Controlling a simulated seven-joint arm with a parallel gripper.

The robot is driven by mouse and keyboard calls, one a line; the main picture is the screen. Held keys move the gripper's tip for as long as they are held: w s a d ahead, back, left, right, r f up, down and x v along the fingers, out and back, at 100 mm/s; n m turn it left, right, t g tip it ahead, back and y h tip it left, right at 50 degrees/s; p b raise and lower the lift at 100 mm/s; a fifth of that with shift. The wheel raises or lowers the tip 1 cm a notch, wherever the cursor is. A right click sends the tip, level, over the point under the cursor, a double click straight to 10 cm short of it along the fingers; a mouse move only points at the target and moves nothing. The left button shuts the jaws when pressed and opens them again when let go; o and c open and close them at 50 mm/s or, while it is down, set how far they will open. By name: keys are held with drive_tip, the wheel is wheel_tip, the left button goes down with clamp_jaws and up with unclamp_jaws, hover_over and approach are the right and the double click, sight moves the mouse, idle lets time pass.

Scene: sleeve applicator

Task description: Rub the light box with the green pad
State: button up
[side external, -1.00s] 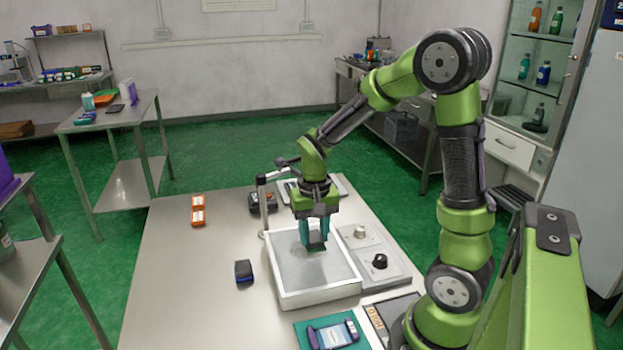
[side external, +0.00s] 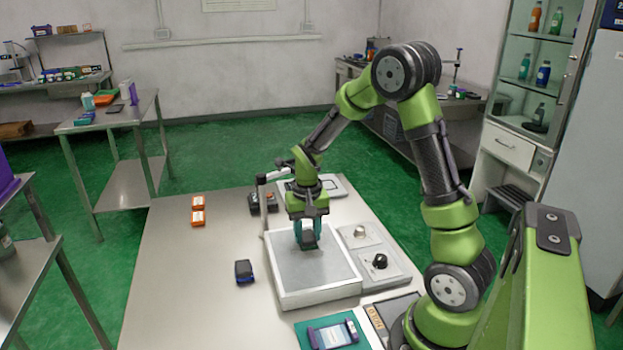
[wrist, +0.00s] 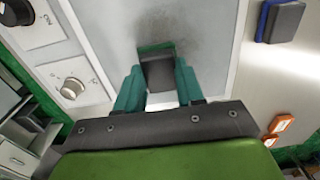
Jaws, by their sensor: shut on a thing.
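The light box (side external: 292,283) is a low white-framed box with a grey top panel, in the middle of the table; its panel also fills much of the wrist view (wrist: 212,50). A dark grey smudge shows on the panel in the wrist view, beyond the pad. My gripper (side external: 307,243), with teal fingers, is over the far part of the panel. In the wrist view, my gripper (wrist: 159,85) is shut on the pad (wrist: 157,70), a dark grey block with a green edge. The pad appears down at the panel; its contact underside is hidden.
A control panel with knobs (side external: 379,261) adjoins the box's right side. A lever frame (side external: 264,205) rises at its far left corner. A dark blue block (side external: 244,271) and orange boxes (side external: 198,210) lie left, with free table between. A teal tray (side external: 307,341) lies in front.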

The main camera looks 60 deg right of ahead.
sight(307, 260)
drive_tip(key=shift+w+d, duration=0.65)
drive_tip(key=shift+d, duration=0.05)
drive_tip(key=shift+s+a, duration=2.75)
drive_tip(key=shift+w+a, duration=0.4)
drive_tip(key=shift+w, duration=0.3)
drive_tip(key=shift+w+d, duration=2.65)
drive_tip(key=shift+d, duration=0.1)
drive_tip(key=shift+s+a, duration=2.75)
wheel_tip(307, 260, up, 8)
